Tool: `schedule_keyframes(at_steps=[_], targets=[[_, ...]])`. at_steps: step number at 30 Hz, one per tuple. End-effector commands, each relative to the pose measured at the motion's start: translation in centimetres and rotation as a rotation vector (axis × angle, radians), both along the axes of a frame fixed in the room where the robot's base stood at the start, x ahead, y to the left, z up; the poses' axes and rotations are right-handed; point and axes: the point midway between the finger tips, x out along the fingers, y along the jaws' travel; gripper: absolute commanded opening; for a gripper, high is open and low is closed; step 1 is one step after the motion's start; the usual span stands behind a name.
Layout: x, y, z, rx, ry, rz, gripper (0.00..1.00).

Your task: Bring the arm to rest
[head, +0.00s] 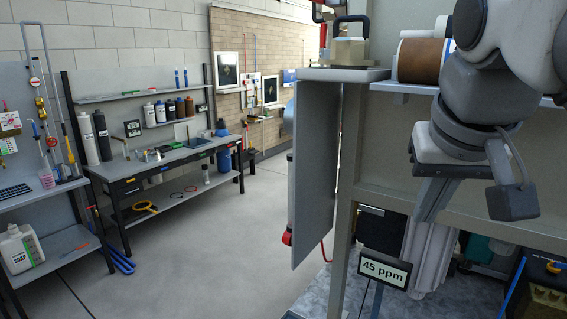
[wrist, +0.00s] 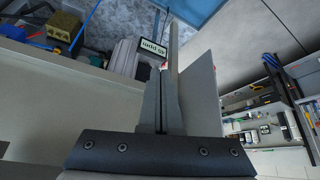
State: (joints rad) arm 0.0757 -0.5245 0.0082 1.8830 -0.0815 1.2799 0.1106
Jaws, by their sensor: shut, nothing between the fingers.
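My gripper (head: 424,216) hangs at the right of the head view, fingers pointing down, in front of a grey frame and panel. In the wrist view its two fingers (wrist: 164,72) lie together with nothing between them. My arm comes in from the upper right corner of the head view. The gripper holds no object, and I cannot tell if it touches the panel behind it.
A sign reading "45 ppm" (head: 385,271) stands below the gripper. White tubes (head: 430,252) are behind it under the frame. A grey door panel (head: 318,175) juts out left of the gripper. Workbenches (head: 170,158) line the left wall, with open floor (head: 215,245) between.

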Motion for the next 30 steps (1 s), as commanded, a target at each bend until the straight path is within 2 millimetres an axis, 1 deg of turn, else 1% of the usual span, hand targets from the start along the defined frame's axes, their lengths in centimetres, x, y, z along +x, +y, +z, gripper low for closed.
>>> schedule_keyframes(at_steps=[1,2,3,5,6,9,12,13,15,18,30], targets=[[-0.6,0.5,-2.8,0.004,0.005,0.023,0.0],[-0.9,0.7,-4.1,0.005,0.006,0.038,0.0],[-1.2,1.1,-6.0,0.007,0.007,0.057,0.0],[-1.9,1.6,-8.7,0.013,0.009,0.083,0.0],[-2.3,2.0,-10.6,0.015,0.011,0.1,0.0],[-3.5,2.7,-14.6,0.021,0.012,0.135,0.0],[-4.4,3.2,-17.6,0.027,0.013,0.161,0.0],[-4.7,3.3,-18.4,0.028,0.014,0.166,0.0],[-5.1,3.5,-19.6,0.03,0.014,0.175,0.0],[-5.4,3.6,-20.4,0.031,0.013,0.183,0.0],[-5.4,3.6,-20.5,0.031,0.014,0.183,0.0]])
